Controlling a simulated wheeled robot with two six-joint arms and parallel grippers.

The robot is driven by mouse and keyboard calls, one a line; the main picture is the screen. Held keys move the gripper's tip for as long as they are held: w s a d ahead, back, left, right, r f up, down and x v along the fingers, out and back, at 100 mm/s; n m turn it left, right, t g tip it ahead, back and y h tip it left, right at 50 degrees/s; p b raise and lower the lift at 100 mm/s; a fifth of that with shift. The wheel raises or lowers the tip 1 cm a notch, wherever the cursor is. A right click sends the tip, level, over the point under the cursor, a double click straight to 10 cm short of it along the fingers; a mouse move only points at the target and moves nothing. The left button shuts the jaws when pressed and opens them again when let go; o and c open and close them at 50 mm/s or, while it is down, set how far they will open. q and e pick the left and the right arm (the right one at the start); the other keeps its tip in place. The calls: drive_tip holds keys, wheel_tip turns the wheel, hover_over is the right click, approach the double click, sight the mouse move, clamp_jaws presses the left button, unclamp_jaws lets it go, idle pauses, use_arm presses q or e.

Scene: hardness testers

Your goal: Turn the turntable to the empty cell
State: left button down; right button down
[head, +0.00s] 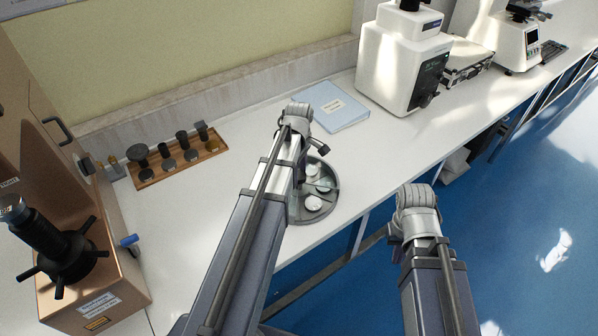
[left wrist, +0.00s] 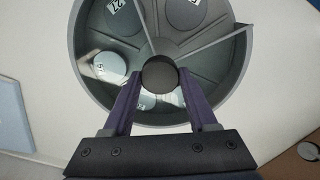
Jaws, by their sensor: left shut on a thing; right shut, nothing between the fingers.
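The turntable (head: 333,203) is a round grey dish with dividers, near the bench's front edge. The right-hand cell (left wrist: 218,78) shows a bare floor. My left gripper (left wrist: 160,80) is shut on the dark round centre knob (left wrist: 160,72); in the head view my arm hides its fingers. My right arm shows right of the turntable, its fingers out of sight.
A wooden rack (head: 180,172) of dark fittings and a brown tester (head: 130,285) stand left. A blue folder (head: 332,106) lies behind the turntable. White testers (head: 390,60) (head: 515,42) stand at the back right. The bench between rack and turntable is clear.

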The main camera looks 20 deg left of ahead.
sight(299, 175)
use_arm(q)
drive_tip(key=shift+n, duration=0.3)
idle(0.5)
drive_tip(key=shift+c, duration=1)
unclamp_jaws()
drive_tip(key=shift+r, duration=0.2)
wheel_tip(299, 175, up, 8)
drive_tip(key=p, duration=0.7)
drive_tip(key=shift+f+p, duration=0.25)
drive_tip(key=shift+p, duration=0.15)
